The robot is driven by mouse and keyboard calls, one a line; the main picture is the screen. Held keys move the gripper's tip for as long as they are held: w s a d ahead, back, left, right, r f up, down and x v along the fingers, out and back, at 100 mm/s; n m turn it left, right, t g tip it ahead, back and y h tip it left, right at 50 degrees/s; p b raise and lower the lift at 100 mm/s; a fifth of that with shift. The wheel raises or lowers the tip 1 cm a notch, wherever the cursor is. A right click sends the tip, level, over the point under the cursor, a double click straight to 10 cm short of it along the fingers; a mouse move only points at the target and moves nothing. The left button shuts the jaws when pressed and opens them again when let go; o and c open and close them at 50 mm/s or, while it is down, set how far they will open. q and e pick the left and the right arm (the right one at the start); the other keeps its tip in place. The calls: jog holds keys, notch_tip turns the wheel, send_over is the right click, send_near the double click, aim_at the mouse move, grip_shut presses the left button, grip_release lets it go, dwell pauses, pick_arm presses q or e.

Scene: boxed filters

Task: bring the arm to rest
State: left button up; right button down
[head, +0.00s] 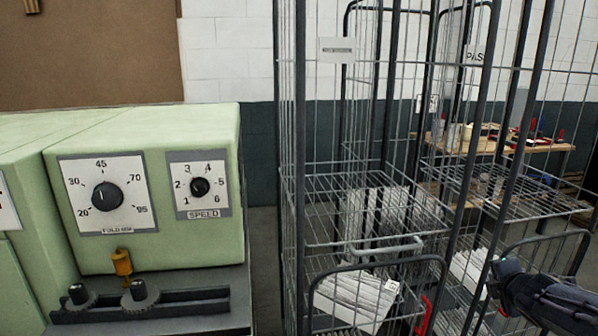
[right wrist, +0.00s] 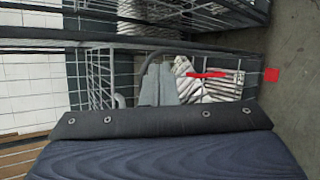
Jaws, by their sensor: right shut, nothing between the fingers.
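My right arm comes in at the lower right of the head view. Its dark gripper (head: 498,277) is shut and empty, in front of the wire cage trolley at the right. From this view I cannot tell whether it touches the wire. The right wrist view looks across a dark edge with rivets and blue ribbed material, toward wire cages and packs of pale pleated filters (right wrist: 205,85). My left gripper is not in view.
A wire cage trolley (head: 345,165) holds pale filter packs (head: 355,298) on its lower level. A second trolley with shelves (head: 515,190) stands at the right. A green machine (head: 140,150) with dials fills the left. A wooden bench (head: 490,145) with items stands behind. Bare floor (right wrist: 285,90) shows in the wrist view.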

jog(key=s+a+m+g+y+p, duration=0.2)
jog(key=s+a+m+g+y, duration=0.3)
jog(key=s+a+m, duration=1.4)
jog(key=s+a+f+y, duration=0.1)
jog(key=s+a+y, duration=0.2)
jog(key=s+a, duration=0.6)
jog(key=shift+s+a+m+g, duration=0.3)
jog(key=shift+s+a+m, duration=0.1)
jog(key=shift+a, duration=0.3)
